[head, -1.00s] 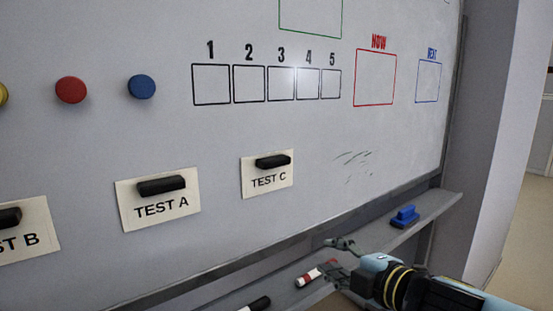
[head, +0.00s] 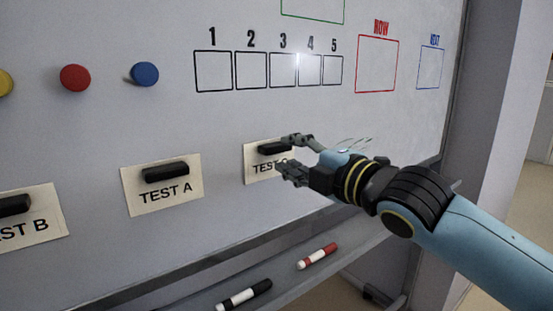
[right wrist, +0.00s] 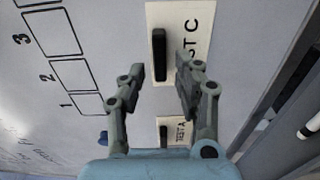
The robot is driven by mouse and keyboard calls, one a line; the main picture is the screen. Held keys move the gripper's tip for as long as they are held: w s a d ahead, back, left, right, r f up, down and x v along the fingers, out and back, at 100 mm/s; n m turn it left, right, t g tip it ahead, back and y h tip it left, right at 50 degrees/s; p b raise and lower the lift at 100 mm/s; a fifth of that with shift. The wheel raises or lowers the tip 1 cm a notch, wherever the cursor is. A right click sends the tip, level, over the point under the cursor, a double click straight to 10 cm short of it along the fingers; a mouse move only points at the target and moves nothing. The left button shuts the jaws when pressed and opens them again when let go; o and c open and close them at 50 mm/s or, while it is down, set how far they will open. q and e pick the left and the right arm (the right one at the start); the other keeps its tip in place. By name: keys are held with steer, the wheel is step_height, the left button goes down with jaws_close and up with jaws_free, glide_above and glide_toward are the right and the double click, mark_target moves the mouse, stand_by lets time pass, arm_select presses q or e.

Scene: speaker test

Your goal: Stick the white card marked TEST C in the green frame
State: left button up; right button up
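The white card marked TEST C (head: 256,170) is on the whiteboard with a black bar-shaped holder (head: 271,148) across its upper part. It also shows in the right wrist view (right wrist: 187,20). My right gripper (head: 287,156) is in front of this card and hides part of its lettering. In the right wrist view its two fingers (right wrist: 160,80) are apart, with the black holder (right wrist: 159,55) lined up between and just beyond the tips. Nothing is gripped. The green frame (head: 318,20) is at the top of the head view, with only its lower part in sight. My left gripper is not in view.
Cards TEST A (head: 150,200) and TEST B (head: 35,225) are to the left on the board. Numbered boxes (head: 213,88), a red frame (head: 377,92) and a blue frame (head: 430,85) are drawn above. Red (head: 317,256) and black (head: 244,294) markers lie on the ledge below.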

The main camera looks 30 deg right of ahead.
mark_target(280, 149)
steer(key=shift+w+a, duration=0.1)
steer(key=shift+w, duration=1.4)
steer(key=shift+c, duration=0.2)
steer(key=shift+r, duration=0.1)
jaws_close()
